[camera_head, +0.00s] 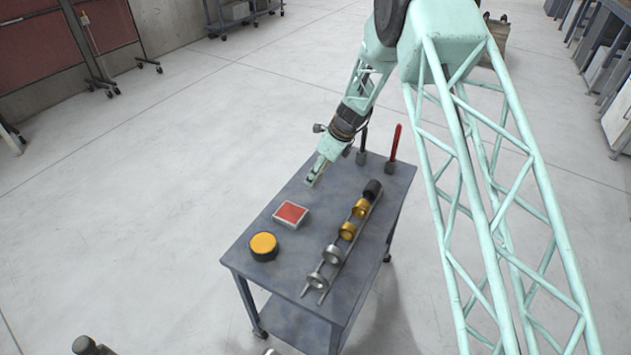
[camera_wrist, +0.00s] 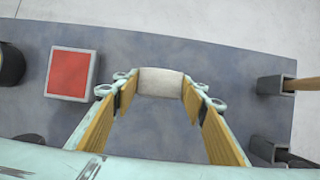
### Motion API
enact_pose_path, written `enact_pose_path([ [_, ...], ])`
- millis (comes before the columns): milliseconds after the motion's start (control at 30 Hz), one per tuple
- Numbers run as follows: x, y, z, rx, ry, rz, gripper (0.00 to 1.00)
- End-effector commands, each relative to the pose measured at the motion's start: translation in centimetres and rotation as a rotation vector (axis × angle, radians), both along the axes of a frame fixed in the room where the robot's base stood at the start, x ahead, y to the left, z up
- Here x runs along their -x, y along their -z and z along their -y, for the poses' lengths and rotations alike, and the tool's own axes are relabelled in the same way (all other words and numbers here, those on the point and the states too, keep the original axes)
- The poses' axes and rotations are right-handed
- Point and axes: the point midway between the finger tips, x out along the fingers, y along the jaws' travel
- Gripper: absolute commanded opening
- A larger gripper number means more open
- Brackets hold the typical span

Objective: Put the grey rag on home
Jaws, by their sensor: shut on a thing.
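My gripper (camera_head: 314,174) is low over the grey cart top, toward its far left edge. In the wrist view its two fingers (camera_wrist: 160,92) are shut on a small light grey block-like thing, the grey rag (camera_wrist: 161,82), held at the fingertips. Whether the rag touches the cart top is unclear. A red square with a pale grey border (camera_head: 291,214) lies nearer on the cart, and it shows left of my gripper in the wrist view (camera_wrist: 70,74). Nothing visible is labelled as home, so I cannot tell which place that is.
A yellow-topped black disc (camera_head: 263,245) sits near the cart's left edge. A rail with several black, gold and silver rollers (camera_head: 347,231) runs along the right. Dark holders stand at the far end, one with a red upright handle (camera_head: 396,142). Cart surface (camera_head: 325,215) between is clear.

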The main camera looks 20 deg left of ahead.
Motion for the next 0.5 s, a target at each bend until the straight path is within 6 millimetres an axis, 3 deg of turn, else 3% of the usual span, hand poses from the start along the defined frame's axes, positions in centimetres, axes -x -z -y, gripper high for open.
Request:
enact_pose_path([
  [300, 0.0, 2.9, 0.0, 0.000, 0.001, 0.000, 0.28],
  [500, 0.0, 3.4, 0.0, 0.000, 0.000, 0.000, 0.28],
])
